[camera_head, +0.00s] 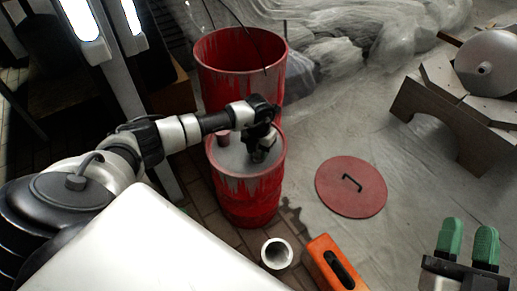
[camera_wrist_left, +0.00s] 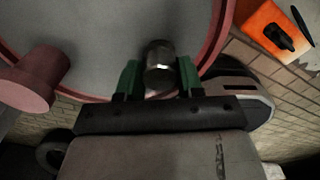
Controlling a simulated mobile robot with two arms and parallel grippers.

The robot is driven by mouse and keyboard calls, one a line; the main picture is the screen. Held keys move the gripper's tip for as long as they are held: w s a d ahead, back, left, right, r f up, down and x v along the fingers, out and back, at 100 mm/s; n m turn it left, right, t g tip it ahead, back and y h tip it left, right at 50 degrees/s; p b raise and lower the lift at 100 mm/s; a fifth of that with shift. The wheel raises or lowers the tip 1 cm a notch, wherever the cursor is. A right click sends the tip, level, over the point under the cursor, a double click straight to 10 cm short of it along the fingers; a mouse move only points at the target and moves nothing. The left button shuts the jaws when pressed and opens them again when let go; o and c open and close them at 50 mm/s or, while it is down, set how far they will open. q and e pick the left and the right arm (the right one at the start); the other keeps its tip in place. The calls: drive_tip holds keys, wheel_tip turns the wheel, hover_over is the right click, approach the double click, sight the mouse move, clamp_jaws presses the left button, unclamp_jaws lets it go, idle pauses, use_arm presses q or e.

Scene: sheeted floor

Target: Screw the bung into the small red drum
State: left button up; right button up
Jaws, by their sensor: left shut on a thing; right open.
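The small red drum (camera_head: 250,200) stands upright in the middle of the head view, its grey top (camera_wrist_left: 100,30) ringed by a red rim. My left gripper (camera_head: 262,152) is over the drum's top near the rim. In the left wrist view, the green fingers of my left gripper (camera_wrist_left: 159,80) are shut on the bung (camera_wrist_left: 160,62), a dark metallic cylinder. Whether the bung sits in an opening is hidden. A red stub (camera_wrist_left: 38,78) stands on the top to the left. My right gripper (camera_head: 467,243) is open and empty at lower right, away from the drum.
A larger open red drum (camera_head: 240,55) stands behind. A red lid with a handle (camera_head: 351,187) lies on the floor to the right. A white cup-like ring (camera_head: 276,253) and an orange tool (camera_head: 335,265) lie in front. A wooden stand (camera_head: 455,115) is at right.

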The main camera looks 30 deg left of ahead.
use_arm(q)
drive_tip(key=shift+f, duration=0.25)
use_arm(e)
drive_tip(key=shift+s+r+t, duration=0.15)
drive_tip(key=shift+t, duration=0.15)
